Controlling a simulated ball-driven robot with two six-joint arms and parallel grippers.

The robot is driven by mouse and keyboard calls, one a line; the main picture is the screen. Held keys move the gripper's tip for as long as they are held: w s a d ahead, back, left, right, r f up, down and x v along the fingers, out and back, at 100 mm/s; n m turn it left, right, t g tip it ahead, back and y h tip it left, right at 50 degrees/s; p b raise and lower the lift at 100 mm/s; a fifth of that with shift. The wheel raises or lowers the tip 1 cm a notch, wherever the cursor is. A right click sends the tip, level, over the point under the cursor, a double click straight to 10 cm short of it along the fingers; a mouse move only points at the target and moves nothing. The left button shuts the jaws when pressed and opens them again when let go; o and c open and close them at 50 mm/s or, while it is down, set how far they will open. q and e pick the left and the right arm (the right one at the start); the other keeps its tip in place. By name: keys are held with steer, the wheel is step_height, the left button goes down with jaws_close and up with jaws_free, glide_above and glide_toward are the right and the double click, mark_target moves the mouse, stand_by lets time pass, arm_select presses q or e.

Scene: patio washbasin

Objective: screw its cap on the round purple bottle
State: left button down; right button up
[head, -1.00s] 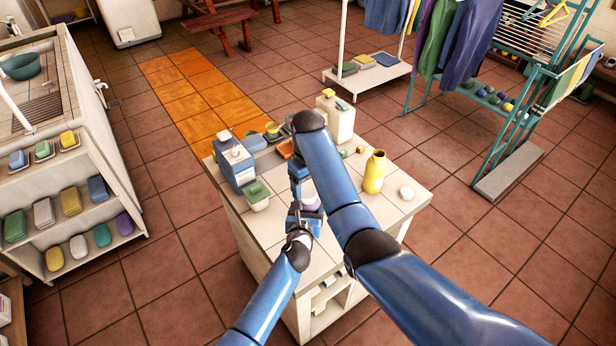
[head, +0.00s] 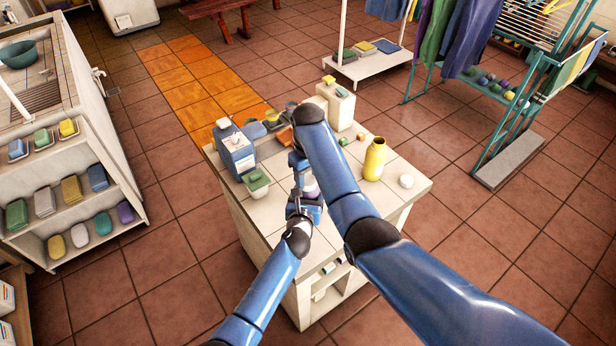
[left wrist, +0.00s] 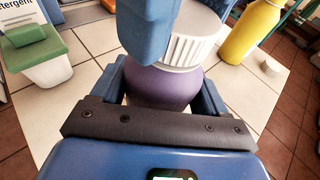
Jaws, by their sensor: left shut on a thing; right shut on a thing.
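The round purple bottle (left wrist: 160,88) stands upright between the fingers of my left gripper (left wrist: 158,96), which is shut on it. A white ribbed cap (left wrist: 194,45) sits directly over the bottle's top. My right gripper (left wrist: 148,28) is shut on the cap from above and hides part of it. In the head view my right gripper (head: 298,168) is partly covered by its own arm. I cannot tell how far the cap is threaded.
On the tiled table stand a yellow bottle (head: 375,160), a small white round lid (head: 406,181), a blue detergent box (head: 236,153), a green-lidded tub (head: 257,184) and a white dispenser (head: 341,105). The table's front right is clear.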

steer(key=o, duration=1.2)
steer(key=shift+o, duration=0.2)
steer(key=shift+r, duration=0.1)
steer(key=shift+r, duration=3.65)
arm_select(q)
jaws_free()
steer(key=shift+s, duration=0.15)
arm_select(e)
steer(key=shift+r+p, duration=0.6)
steer(key=shift+r, duration=0.05)
arm_select(q)
steer(key=v, duration=1)
steer(key=shift+s, duration=0.25)
